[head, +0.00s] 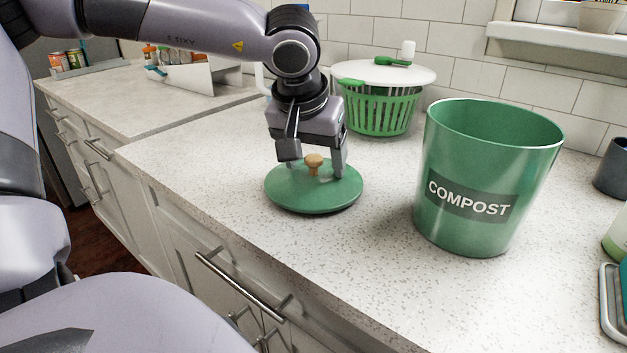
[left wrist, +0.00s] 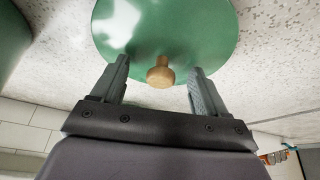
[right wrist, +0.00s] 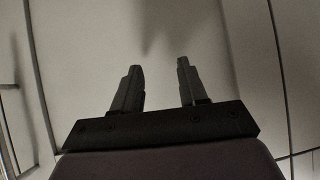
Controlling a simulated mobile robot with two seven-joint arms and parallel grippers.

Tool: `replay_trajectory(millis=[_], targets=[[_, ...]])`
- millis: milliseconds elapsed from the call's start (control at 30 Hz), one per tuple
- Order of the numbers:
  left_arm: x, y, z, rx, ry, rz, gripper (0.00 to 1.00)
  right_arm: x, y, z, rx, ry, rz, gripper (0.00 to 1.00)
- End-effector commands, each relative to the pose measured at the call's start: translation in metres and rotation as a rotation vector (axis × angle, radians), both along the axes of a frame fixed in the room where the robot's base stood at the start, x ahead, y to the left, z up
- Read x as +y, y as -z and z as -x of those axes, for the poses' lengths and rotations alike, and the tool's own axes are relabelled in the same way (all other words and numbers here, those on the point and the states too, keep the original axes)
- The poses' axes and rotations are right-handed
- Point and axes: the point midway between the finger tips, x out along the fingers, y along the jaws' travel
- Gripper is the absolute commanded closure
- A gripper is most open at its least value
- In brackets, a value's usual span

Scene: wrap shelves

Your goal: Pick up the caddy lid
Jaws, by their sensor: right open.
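The caddy lid (head: 315,194) is a round green disc with a wooden knob (head: 314,162), lying flat on the speckled counter. My left gripper (head: 318,168) reaches down over it with one finger on each side of the knob. In the left wrist view the fingers (left wrist: 160,78) are apart, with a gap on both sides of the knob (left wrist: 160,74), so the gripper is open. The green compost caddy (head: 470,180) stands upright and open to the right of the lid. My right gripper (right wrist: 159,85) is open and empty, facing a plain pale surface.
A green basket (head: 381,110) with a white lid stands behind the lid by the tiled wall. A dark cup (head: 611,170) and a tray (head: 612,300) are at the right edge. The counter in front of the caddy is clear.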

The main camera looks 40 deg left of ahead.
Motion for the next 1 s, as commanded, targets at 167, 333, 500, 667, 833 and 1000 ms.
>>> replay_trajectory(millis=[167,333,500,667,833,1000], targets=[[0.0,0.003,0.001,0.008,-0.001,0.002,0.94,0.0,0.0,-0.001,-0.002,0.001,0.0,0.57],[0.0,0.004,0.002,0.01,-0.002,0.002,1.0,0.0,0.0,-0.001,-0.002,0.001,0.0,0.57],[0.0,0.005,0.002,0.015,-0.003,0.002,1.0,-0.001,0.0,-0.001,-0.002,0.001,0.0,0.57],[0.001,0.0,0.002,0.016,-0.005,0.001,1.0,-0.001,-0.001,-0.001,-0.002,0.0,0.001,0.57],[0.001,-0.021,0.001,0.009,-0.004,0.0,1.0,-0.001,-0.007,-0.001,-0.002,0.0,0.001,0.57],[0.0,-0.057,0.001,0.003,-0.004,0.001,1.0,-0.001,-0.015,-0.001,-0.001,0.0,0.002,0.57]])
